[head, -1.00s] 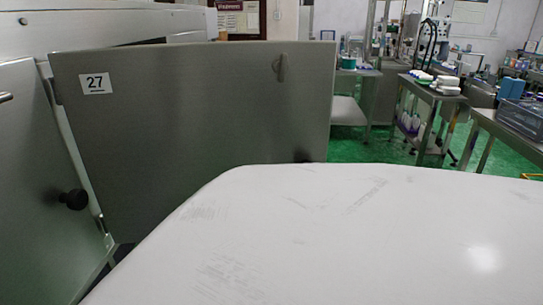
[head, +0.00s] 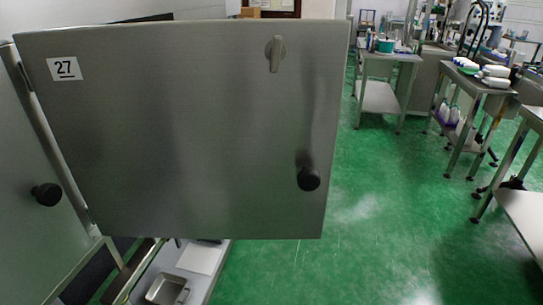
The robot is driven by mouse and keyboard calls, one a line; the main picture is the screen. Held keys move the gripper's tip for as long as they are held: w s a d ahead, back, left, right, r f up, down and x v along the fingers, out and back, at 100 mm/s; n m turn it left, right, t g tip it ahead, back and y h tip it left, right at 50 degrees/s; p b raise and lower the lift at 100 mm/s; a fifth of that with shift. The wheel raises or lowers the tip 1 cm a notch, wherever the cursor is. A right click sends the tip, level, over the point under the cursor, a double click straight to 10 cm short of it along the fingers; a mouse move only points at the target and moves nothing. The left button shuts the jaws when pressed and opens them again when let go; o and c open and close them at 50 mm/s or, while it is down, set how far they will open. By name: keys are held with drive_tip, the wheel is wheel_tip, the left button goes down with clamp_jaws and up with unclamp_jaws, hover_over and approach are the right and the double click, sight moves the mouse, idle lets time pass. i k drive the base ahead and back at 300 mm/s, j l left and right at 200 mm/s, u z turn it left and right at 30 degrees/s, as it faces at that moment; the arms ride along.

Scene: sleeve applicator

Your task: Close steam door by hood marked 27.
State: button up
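The steam door marked 27 (head: 180,130) stands open in the head view, swung out from the machine at the left. It is a flat grey metal panel, and its white 27 label (head: 65,68) is near the upper left corner. It has a small metal latch handle (head: 275,53) at the upper right and a round black knob (head: 308,179) at the lower right. Its hinge side is at the left, next to another grey panel (head: 20,160) with a black knob (head: 47,194). My gripper is not in view.
Below the door, a light metal surface (head: 205,262) holds a small metal pan (head: 167,290). Green floor (head: 375,235) is open to the right of the door. Metal tables (head: 468,100) with bottles and containers stand farther right, and another table (head: 525,215) is at the right edge.

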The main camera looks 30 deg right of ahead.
sight(185, 129)
drive_tip(key=k+j+z, duration=0.15)
drive_tip(key=z, duration=0.25)
drive_tip(key=k+j+z, duration=0.15)
drive_tip(key=z, duration=0.25)
drive_tip(key=k+j, duration=0.6)
drive_tip(key=k+j+u, duration=0.1)
drive_tip(key=i+l+u, duration=0.1)
drive_tip(key=i+u, duration=0.3)
drive_tip(key=i, duration=0.15)
